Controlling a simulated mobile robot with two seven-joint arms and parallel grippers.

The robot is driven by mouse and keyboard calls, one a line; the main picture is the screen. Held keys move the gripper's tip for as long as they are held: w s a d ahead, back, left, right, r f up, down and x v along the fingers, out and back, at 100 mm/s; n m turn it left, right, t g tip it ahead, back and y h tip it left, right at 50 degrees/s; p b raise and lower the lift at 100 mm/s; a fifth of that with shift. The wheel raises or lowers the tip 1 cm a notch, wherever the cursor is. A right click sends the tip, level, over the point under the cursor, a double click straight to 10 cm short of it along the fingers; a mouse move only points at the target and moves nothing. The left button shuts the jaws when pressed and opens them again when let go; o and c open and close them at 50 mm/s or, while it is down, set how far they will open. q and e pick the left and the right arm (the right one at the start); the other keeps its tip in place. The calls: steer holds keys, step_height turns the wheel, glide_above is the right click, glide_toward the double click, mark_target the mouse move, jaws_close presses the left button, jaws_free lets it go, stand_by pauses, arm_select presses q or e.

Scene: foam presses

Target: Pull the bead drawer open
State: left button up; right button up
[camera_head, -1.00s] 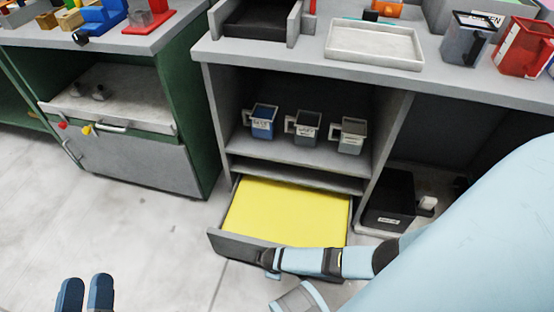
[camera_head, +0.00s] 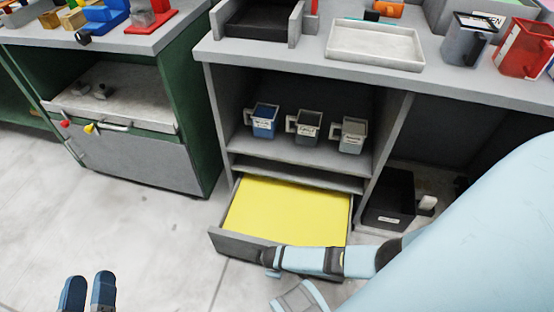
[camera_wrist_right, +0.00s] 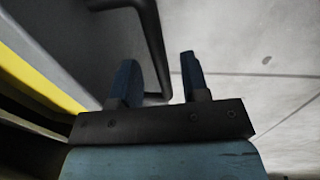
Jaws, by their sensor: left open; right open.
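The bead drawer (camera_head: 285,211) stands pulled out of the lower part of the grey cabinet, with a flat yellow surface inside it. Its yellow edge also shows at the left of the right wrist view (camera_wrist_right: 40,76). My right gripper (camera_head: 270,266) is at the drawer's front. In the right wrist view its two fingers (camera_wrist_right: 160,78) are spread apart, with a dark bar-shaped handle (camera_wrist_right: 150,35) by the left finger. I cannot tell if they touch. My left gripper (camera_head: 88,290) is open and empty above the floor at the lower left, apart from the drawer.
Several measuring jugs (camera_head: 308,127) stand on the shelf above the drawer. A black bin (camera_head: 390,200) sits right of it. A white tray (camera_head: 375,45) lies on the countertop. A green cabinet (camera_head: 205,130) stands left. The floor before the drawer is clear.

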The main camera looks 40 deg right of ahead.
arm_select(q)
steer(key=s+a+f+g+y+p, duration=0.1)
steer(key=a+f+g+y+p, duration=0.1)
steer(key=f, duration=0.3)
steer(key=s+a+f+g+y+p, duration=0.1)
steer(key=a+f+g+y+p, duration=0.1)
steer(key=f, duration=0.3)
steer(key=shift+s+a+f+g+p, duration=0.15)
steer(key=shift+s+a+g+p, duration=0.2)
steer(key=shift+g+p, duration=0.4)
arm_select(e)
step_height(320, 180, up, 12)
steer(key=s+a, duration=0.1)
steer(key=shift+s+a+r, duration=0.2)
steer(key=shift+s+a, duration=0.1)
steer(key=shift+a, duration=0.1)
